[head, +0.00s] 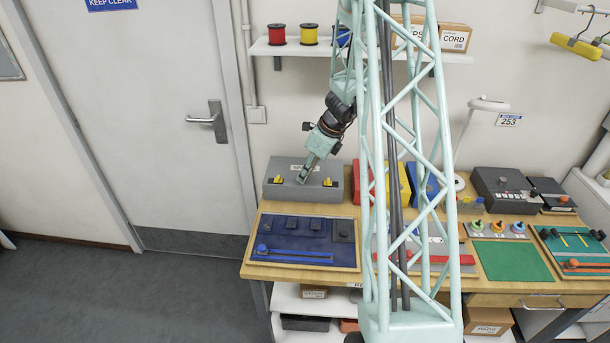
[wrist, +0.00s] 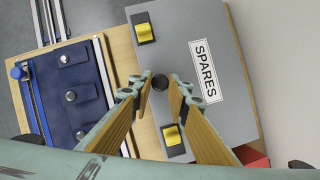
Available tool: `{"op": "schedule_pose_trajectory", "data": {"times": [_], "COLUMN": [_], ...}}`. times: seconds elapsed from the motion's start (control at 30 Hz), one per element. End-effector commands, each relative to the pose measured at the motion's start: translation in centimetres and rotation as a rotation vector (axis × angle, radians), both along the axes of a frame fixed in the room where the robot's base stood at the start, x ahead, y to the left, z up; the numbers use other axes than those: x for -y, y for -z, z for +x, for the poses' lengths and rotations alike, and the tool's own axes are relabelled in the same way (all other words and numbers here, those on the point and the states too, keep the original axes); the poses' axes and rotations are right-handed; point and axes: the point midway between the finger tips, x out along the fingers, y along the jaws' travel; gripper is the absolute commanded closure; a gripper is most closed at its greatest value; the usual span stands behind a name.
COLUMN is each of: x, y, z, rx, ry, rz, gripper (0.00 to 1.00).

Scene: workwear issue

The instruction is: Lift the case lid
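The grey case (head: 272,190) sits at the back left of the bench with its lid down. In the wrist view its lid (wrist: 185,45) bears a SPARES label (wrist: 204,71). A round black knob (wrist: 160,82) shows on the case between two yellow latches (wrist: 144,32) (wrist: 172,136). I cannot tell whether the latches are fastened. My gripper (head: 302,180) is over the front middle of the case, pointing down. In the wrist view my gripper (wrist: 155,91) is open, with one finger on each side of the knob and gaps showing. Contact and exact height are unclear.
A framed blue tool roll (head: 300,228) lies in front of the case. Red, yellow and blue upright items (head: 405,183) stand close on its right. A shelf (head: 283,49) with spools is above. A grey door (head: 170,100) is on the left.

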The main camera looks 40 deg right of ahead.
Motion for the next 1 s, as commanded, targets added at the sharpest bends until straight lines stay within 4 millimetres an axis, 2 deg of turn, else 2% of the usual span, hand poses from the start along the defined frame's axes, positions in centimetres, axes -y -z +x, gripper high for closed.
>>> {"op": "schedule_pose_trajectory", "data": {"times": [0.13, 0.37, 1.0], "x": [0.0, 0.1, 1.8], "y": [0.0, -0.4, -3.7], "z": [0.0, 0.1, 1.6], "rx": [0.000, 0.000, 0.003], "ry": [0.000, -0.001, 0.001], "rz": [0.000, 0.000, -0.005], "gripper": [1.00, 1.00, 1.00]}}
